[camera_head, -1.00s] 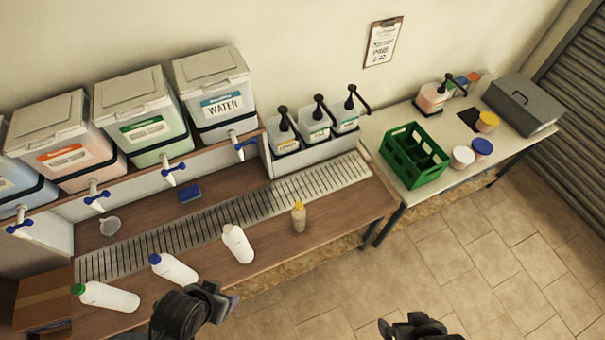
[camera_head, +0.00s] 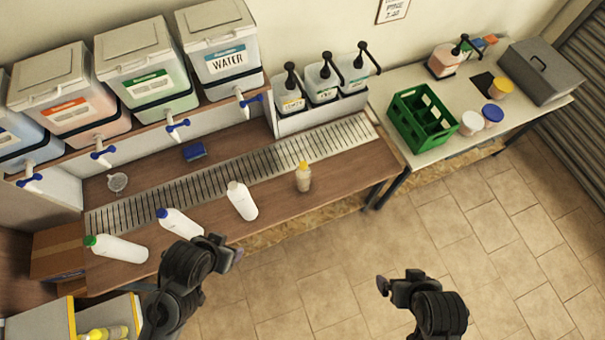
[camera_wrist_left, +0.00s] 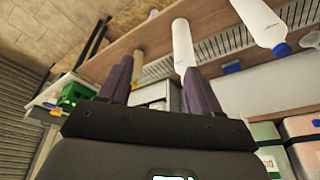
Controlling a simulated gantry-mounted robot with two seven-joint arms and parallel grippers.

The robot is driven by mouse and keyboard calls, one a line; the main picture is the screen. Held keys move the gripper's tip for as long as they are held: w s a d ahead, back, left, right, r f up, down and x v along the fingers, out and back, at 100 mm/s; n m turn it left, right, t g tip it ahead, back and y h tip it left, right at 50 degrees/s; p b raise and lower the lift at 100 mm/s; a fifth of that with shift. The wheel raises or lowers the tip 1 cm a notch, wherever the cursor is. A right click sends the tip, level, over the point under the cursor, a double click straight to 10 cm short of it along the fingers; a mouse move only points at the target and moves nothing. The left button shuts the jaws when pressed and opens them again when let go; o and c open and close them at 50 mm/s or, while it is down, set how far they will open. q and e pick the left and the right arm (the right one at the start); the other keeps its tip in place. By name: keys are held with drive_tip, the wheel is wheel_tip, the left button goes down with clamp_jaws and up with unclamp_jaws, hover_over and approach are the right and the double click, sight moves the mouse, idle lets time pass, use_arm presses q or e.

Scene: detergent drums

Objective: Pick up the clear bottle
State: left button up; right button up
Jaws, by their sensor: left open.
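In the left wrist view this bottle (camera_wrist_left: 138,63) shows beyond the fingers, nearer the left one. My left gripper (camera_head: 232,252) is open and empty in front of the counter, to the left of and nearer the camera than the bottle. Its two fingers also show apart in the left wrist view (camera_wrist_left: 158,84). My right gripper (camera_head: 385,285) hangs over the tiled floor, away from the counter; its jaw opening cannot be made out.
A green crate (camera_head: 420,119) sits on the right table. The counter right of the clear bottle is free.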

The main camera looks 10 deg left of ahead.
idle(0.4)
use_arm(q)
drive_tip(key=o, duration=0.7)
drive_tip(key=shift+c, duration=0.2)
